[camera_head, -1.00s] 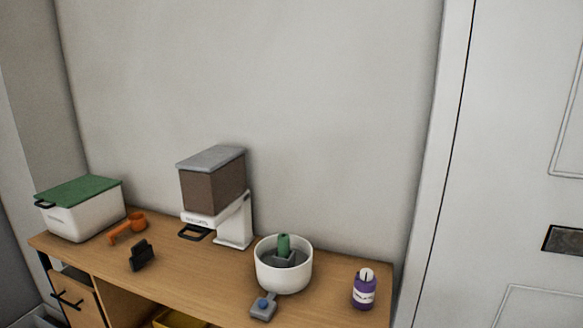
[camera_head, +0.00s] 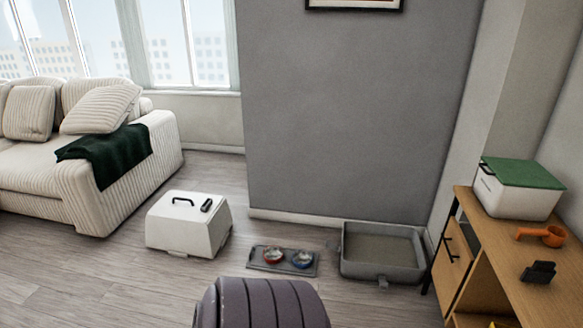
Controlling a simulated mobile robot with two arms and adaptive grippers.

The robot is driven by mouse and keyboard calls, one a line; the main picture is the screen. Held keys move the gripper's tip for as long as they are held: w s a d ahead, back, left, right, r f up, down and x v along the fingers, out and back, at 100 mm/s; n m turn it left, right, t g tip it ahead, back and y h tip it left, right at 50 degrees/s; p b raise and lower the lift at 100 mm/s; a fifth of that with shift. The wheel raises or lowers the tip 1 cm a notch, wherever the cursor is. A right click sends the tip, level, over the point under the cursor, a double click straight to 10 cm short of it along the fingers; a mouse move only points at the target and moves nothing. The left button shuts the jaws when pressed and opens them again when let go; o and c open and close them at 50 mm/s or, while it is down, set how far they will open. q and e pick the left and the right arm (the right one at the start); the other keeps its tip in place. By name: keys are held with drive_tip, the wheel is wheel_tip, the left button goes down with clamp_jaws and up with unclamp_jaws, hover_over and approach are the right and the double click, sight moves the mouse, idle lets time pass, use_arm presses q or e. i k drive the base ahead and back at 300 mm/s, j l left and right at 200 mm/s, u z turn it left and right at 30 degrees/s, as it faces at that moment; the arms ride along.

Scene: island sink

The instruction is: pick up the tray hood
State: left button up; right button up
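The tray hood appears to be the white box-shaped cover (camera_head: 187,226) on the floor at left centre. It stands upright, with sloping sides, a black handle and a small dark item on its top. A grey open tray (camera_head: 384,278) lies on the floor to its right, beside the wooden desk, with a grey-brown fill inside. The hood is apart from the tray. Neither of my grippers is in view.
A mat (camera_head: 258,265) with two bowls lies between hood and tray. A purple-grey ribbed shape (camera_head: 262,305), which I cannot identify, fills the bottom centre. A sofa (camera_head: 160,160) stands left. The desk (camera_head: 500,245) at right holds a green-lidded bin (camera_head: 515,205). Floor left of the hood is clear.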

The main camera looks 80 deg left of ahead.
sight(188, 218)
drive_tip(key=u, duration=3.65)
drive_tip(key=i, duration=2.25)
